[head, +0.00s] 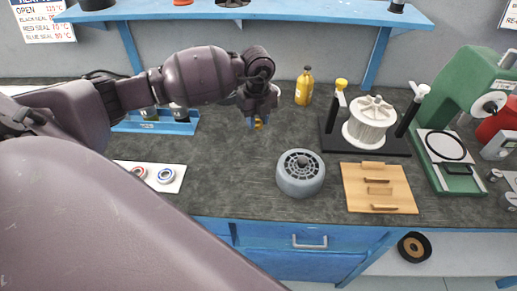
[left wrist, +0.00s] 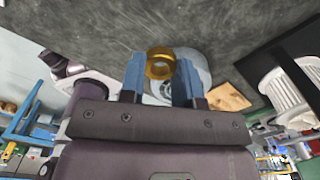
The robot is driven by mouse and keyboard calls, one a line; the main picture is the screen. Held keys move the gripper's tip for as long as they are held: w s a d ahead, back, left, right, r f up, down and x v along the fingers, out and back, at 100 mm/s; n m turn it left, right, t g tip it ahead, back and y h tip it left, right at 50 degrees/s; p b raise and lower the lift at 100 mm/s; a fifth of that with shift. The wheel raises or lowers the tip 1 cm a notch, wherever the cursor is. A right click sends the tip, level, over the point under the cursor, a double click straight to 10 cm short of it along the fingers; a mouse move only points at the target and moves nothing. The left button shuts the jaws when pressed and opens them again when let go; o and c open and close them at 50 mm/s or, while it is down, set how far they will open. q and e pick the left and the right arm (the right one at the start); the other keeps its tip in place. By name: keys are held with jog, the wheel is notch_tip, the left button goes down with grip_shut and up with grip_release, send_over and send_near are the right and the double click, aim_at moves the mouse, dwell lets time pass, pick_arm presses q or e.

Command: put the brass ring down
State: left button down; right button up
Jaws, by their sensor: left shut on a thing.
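My left gripper (head: 256,122) hangs over the back middle of the dark bench top, its fingers pointing down. In the left wrist view its two blue fingers (left wrist: 160,78) are shut on the brass ring (left wrist: 160,53), which sits between their tips with its hole visible. In the head view only a small gold bit of the brass ring (head: 259,124) shows below the fingers. The gap between ring and bench is hard to judge. My right gripper is not in view.
A grey round housing (head: 301,183) stands in front of the gripper, with a wooden board (head: 378,205) to its right. A yellow bottle (head: 304,88) stands behind. A white impeller (head: 370,122) sits on a black stand. Bench around the gripper is bare.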

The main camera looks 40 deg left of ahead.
pick_arm(q)
send_over(257, 156)
notch_tip(257, 156, down, 8)
jog(key=shift+w+r+b, duration=0.1)
jog(key=shift+w+b, duration=0.05)
jog(key=shift+b, duration=0.15)
notch_tip(257, 156, down, 4)
jog(key=shift+r+b, duration=0.15)
jog(key=shift+b, duration=0.15)
jog(key=shift+f, duration=0.35)
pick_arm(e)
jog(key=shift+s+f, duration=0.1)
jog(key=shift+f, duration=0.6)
pick_arm(q)
jog(key=shift+f, duration=0.15)
jog(key=shift+f, duration=0.1)
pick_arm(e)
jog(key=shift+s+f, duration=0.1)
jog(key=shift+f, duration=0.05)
